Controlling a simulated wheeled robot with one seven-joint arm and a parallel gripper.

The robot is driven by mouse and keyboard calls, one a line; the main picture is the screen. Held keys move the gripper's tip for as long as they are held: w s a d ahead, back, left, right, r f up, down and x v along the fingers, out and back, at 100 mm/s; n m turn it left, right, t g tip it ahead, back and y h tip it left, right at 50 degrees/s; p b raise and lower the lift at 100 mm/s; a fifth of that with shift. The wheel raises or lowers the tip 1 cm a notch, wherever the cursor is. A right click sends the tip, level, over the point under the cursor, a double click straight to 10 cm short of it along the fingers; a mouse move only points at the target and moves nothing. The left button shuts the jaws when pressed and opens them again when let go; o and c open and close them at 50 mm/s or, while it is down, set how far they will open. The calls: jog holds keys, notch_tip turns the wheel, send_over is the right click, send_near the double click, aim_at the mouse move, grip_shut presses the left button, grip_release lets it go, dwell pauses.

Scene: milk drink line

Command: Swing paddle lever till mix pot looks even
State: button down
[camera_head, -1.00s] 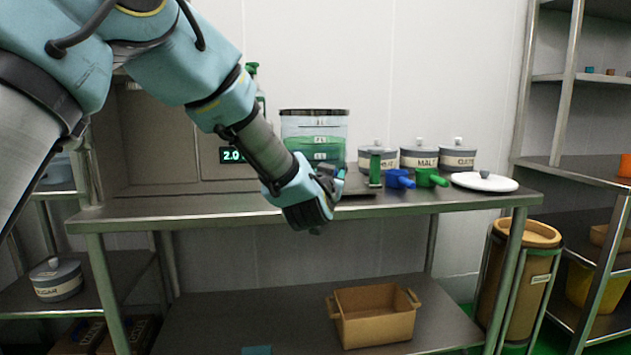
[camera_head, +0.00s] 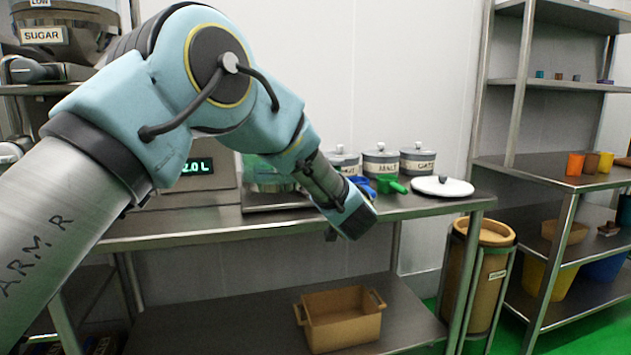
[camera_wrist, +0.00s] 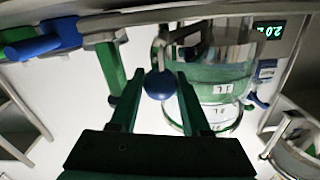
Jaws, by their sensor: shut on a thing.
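The mix pot (camera_wrist: 215,90) is a clear vessel with pale green contents and label tags, upside down in the wrist view. Its lower band looks greener, but I cannot tell how even the mix is. In the head view my arm hides most of the pot (camera_head: 262,172). The paddle lever (camera_wrist: 158,50) is a metal rod ending in a round blue knob (camera_wrist: 159,85). My gripper (camera_wrist: 158,82) has its green fingers on either side of the knob and is shut on it, beside the pot. The fingers are hidden in the head view.
A display (camera_head: 198,167) reads 2.0 L behind the arm. Blue and green scoops (camera_head: 390,184), lidded jars (camera_head: 381,164) and a white lid (camera_head: 442,187) stand on the bench to the right. A tan crate (camera_head: 342,318) sits on the lower shelf.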

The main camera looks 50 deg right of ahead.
dwell(0.3)
jog(key=shift+c, duration=1.9)
grip_release()
jog(key=shift+s, duration=0.1)
jog(key=b+v, duration=0.1)
jog(key=v, duration=0.9)
jog(key=shift+a, duration=0.3)
jog(key=shift+s, duration=0.15)
